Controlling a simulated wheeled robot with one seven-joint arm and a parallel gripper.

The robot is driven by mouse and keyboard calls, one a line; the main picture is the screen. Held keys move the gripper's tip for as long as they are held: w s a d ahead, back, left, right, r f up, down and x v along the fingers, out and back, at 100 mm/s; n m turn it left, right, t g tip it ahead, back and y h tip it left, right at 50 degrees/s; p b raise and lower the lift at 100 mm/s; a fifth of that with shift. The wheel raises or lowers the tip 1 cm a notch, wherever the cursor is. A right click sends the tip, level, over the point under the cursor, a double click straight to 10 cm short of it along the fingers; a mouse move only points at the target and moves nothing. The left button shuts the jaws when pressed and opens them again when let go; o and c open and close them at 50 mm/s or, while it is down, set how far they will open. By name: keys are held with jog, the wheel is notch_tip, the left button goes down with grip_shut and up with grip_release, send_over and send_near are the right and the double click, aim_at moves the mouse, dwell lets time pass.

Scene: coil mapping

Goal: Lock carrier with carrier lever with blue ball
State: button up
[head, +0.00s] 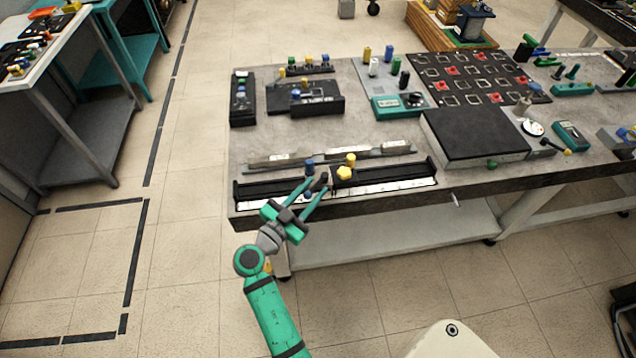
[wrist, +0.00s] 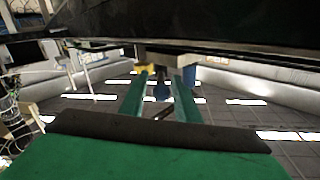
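A black carrier (head: 343,178) sits on the long black rail (head: 400,173) along the table's front edge. It has a yellow star knob (head: 345,172), and a yellow cylinder (head: 351,158) shows just behind. A blue cylinder (head: 309,165) stands to its left, behind my fingertips. My gripper (head: 317,184) is at the rail just left of the carrier, with its teal fingers apart. In the wrist view, a dark blue rounded piece (wrist: 161,90) shows between the open fingers, with gaps on both sides; I cannot tell whether it is the lever's ball. The lever itself is not clearly visible.
A grey bar (head: 330,155) lies behind the rail. A large black box (head: 475,135) stands to the right, and black fixtures with coloured knobs (head: 305,97) stand farther back. The grey tabletop (head: 330,135) between them is clear. The floor in front is free.

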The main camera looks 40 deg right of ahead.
aim_at(322, 179)
jog(key=shift+x, duration=1.6)
jog(key=shift+w, duration=0.1)
grip_shut()
